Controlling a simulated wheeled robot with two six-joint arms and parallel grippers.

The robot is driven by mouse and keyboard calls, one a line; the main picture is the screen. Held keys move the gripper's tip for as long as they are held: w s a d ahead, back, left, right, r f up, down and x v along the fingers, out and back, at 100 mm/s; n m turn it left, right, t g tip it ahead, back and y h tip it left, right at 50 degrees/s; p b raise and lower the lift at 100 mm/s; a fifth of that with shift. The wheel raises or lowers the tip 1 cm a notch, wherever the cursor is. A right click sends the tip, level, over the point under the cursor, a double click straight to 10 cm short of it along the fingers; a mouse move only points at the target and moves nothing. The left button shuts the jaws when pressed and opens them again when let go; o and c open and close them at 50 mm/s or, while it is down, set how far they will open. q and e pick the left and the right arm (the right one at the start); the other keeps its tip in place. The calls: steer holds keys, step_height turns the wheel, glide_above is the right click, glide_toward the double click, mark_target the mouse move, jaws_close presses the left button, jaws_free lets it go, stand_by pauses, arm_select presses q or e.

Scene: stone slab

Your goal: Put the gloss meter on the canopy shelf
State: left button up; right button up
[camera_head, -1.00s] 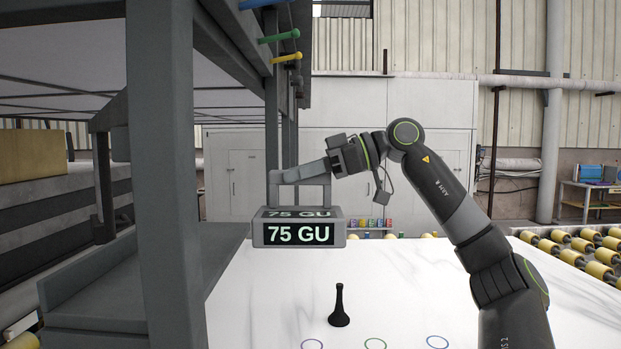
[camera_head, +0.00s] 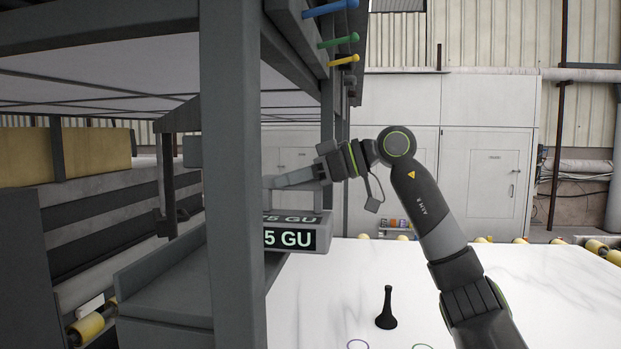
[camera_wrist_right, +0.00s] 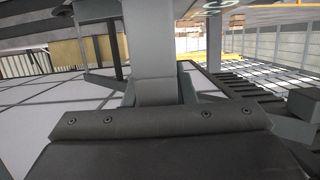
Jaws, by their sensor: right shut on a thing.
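The gloss meter (camera_head: 290,238) is a grey box with a top handle and a lit "GU" display, its left part hidden behind a grey post. My right gripper (camera_head: 285,181) is shut on its handle and holds it level in the air, clear of the white slab. The canopy shelf (camera_head: 165,300) is a grey ledge with a raised edge, low on the left. The meter appears above the shelf's height and to its right; the post hides the gap between them. In the right wrist view my gripper body fills the foreground. My left gripper is out of view.
The canopy's grey post (camera_head: 232,200) stands upright in front of the meter and shelf. Coloured pegs (camera_head: 338,41) stick out from the beam above.

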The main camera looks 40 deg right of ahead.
steer(key=x, duration=0.8)
steer(key=shift+r+b, duration=0.2)
steer(key=shift+b, duration=0.25)
steer(key=shift+w, duration=0.1)
steer(key=o, duration=1.1)
steer(key=shift+a, duration=0.15)
steer(key=shift+c, duration=0.2)
